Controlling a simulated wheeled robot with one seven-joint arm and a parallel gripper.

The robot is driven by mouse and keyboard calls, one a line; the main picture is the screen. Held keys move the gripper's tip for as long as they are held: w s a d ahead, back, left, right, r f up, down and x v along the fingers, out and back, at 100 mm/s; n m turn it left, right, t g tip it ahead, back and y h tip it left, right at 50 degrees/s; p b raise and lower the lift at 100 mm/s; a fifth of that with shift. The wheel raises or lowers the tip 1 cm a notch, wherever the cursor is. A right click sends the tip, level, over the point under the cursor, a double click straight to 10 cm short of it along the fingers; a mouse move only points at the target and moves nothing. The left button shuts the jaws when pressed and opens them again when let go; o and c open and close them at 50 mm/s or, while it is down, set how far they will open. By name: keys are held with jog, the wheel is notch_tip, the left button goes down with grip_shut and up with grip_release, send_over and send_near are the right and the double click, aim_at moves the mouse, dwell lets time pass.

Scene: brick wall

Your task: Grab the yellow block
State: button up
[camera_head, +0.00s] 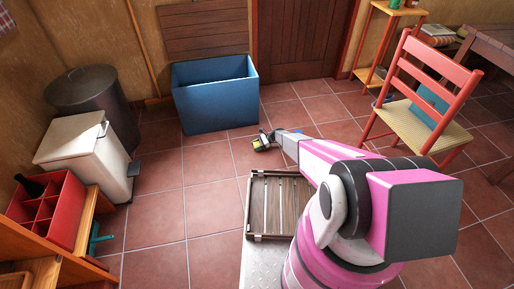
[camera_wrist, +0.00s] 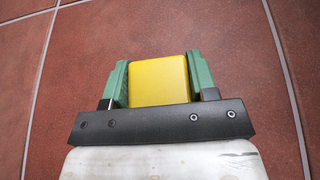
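The yellow block (camera_wrist: 159,81) sits between the two green fingers of my gripper (camera_wrist: 159,84) in the wrist view. The left finger appears to touch or nearly touch its left side, and the right finger lies against its right side. Reddish floor tiles show behind the block. In the head view, my gripper (camera_head: 262,141) is at the end of my pink arm, low over the tiled floor in front of the blue box. A small patch of yellow shows there at the gripper. The block's height above the floor cannot be told.
A blue open box (camera_head: 216,108) stands behind my gripper. A wooden slatted tray (camera_head: 249,207) lies nearer me. A red chair (camera_head: 429,95) stands at right, with bins (camera_head: 88,150) and a red crate (camera_head: 66,216) at left. The floor left of my gripper is clear.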

jog(key=shift+c, duration=1.4)
jog(key=shift+r, duration=0.1)
